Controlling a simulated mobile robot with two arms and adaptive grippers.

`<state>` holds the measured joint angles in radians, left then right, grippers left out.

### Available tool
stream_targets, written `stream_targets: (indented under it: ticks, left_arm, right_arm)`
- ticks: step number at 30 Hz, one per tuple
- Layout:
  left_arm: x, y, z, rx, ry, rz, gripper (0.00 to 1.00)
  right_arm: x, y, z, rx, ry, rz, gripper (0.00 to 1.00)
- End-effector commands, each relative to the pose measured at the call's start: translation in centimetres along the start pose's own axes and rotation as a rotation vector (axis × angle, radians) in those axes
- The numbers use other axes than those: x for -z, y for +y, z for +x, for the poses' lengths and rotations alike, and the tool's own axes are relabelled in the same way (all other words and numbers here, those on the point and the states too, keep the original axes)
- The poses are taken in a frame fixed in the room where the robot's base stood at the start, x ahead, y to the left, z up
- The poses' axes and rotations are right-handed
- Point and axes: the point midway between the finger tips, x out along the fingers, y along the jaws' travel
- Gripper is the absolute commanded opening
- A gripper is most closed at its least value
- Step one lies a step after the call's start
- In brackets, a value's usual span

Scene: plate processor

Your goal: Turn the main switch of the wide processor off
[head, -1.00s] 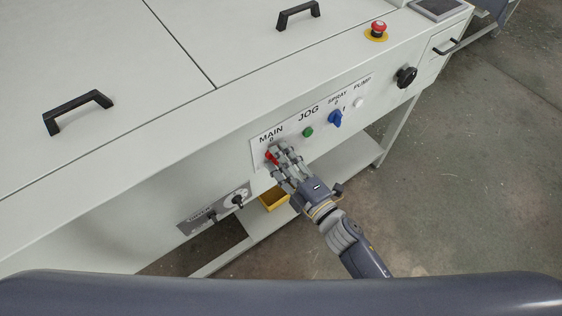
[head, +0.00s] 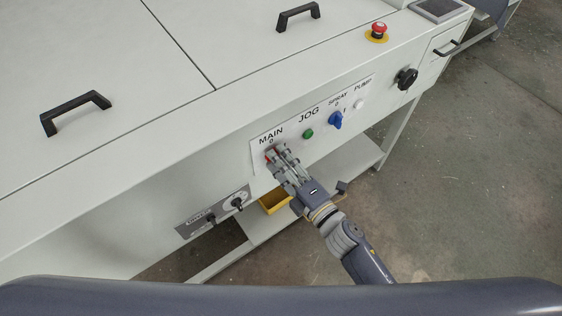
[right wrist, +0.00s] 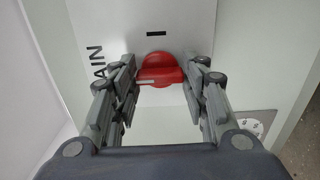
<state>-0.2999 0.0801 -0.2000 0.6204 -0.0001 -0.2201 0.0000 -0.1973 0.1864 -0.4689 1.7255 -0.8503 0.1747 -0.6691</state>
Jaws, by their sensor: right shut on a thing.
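The red main switch (head: 268,157) sits under the word MAIN and a 0 mark on the white control panel (head: 290,146) of the wide processor. It is mostly hidden by my right gripper (head: 277,152) in the head view. In the right wrist view the red switch (right wrist: 161,70) is plain between the fingers, its grip lying roughly crosswise in the picture, with a dark mark above it. My right gripper (right wrist: 163,78) is shut on it, one finger at each side. My left gripper is not in view.
Right of the main switch are a green jog button (head: 308,134), a blue spray switch (head: 335,120) and a white pump button (head: 358,104). A black knob (head: 406,78) and a red emergency stop (head: 379,29) are farther right. A yellow bin (head: 274,202) is below.

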Motion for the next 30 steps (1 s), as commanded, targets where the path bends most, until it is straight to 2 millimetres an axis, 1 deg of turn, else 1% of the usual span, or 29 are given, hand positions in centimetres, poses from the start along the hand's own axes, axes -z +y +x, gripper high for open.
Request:
stream_targets:
  ticks: [1, 2, 3, 13, 17, 20, 30]
  left_arm:
    - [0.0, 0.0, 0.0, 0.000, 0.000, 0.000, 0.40]
    - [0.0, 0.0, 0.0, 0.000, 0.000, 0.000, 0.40]
    - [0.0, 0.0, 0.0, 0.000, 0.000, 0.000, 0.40]
    - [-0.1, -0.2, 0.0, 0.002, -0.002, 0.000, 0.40]
    - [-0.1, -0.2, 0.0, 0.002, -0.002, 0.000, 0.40]
    - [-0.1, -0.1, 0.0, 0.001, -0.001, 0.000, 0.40]
    - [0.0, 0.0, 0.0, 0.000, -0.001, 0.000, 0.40]
  right_arm:
    - [0.0, -0.1, 0.0, 0.001, 0.001, -0.004, 0.46]
    - [0.0, -0.1, 0.0, 0.001, 0.001, -0.003, 0.53]
    - [0.0, -0.1, 0.0, 0.001, 0.001, -0.003, 0.62]
    - [0.0, 0.0, -0.1, 0.001, 0.000, -0.001, 0.62]
    - [0.0, -0.1, -0.7, 0.002, 0.000, 0.000, 0.62]
    - [0.0, -0.1, -2.1, 0.003, -0.001, 0.002, 0.62]
    - [0.0, -0.1, -8.5, 0.004, -0.001, 0.001, 0.62]
